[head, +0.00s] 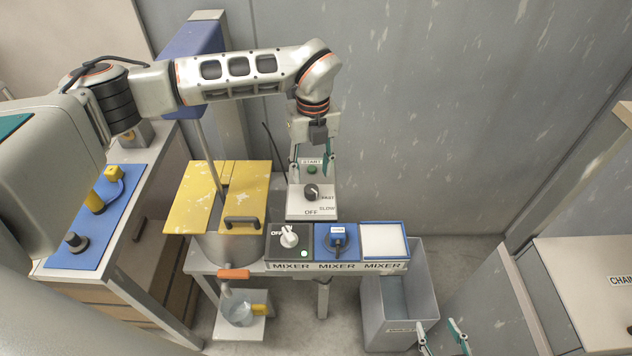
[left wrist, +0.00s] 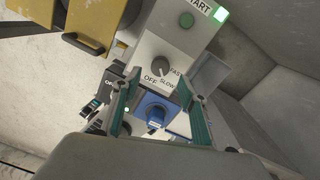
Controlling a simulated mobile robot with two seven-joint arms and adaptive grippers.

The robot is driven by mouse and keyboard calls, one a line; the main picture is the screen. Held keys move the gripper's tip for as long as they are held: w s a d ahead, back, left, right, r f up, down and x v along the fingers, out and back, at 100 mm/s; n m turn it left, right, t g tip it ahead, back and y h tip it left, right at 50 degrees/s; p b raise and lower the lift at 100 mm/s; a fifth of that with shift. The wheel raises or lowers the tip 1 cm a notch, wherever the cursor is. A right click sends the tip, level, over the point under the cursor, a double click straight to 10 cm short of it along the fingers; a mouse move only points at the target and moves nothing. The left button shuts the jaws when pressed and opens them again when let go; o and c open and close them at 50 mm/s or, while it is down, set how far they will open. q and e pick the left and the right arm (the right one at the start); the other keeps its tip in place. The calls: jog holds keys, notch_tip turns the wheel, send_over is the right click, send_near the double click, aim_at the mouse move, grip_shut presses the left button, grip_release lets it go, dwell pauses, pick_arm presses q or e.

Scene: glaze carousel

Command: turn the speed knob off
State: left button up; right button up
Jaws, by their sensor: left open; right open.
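The speed knob (head: 311,191) is dark and round, on a white sloped panel (head: 296,208) marked OFF, SLOW and FAST. It also shows in the left wrist view (left wrist: 160,68). I cannot tell for sure which mark it points to. My left gripper (head: 311,166) is open and empty, pointing down over the panel. In the left wrist view its two green fingers (left wrist: 157,85) stand apart, with the knob between and beyond their tips; no contact shows. My right gripper (head: 443,338) is open and empty at the bottom right, far from the panel.
A green START button (head: 312,170) sits above the knob. Below are a white switch (head: 289,236) on a black plate, a dark-blue knob (head: 338,241) on a blue plate, and a white-filled blue tray (head: 404,231). A yellow-lidded mixer (head: 250,190) stands left; a grey bin (head: 398,328) stands right.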

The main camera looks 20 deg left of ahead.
aim_at(312, 189)
pick_arm(q)
jog(key=shift+f, duration=3.1)
jog(key=c, duration=1.1)
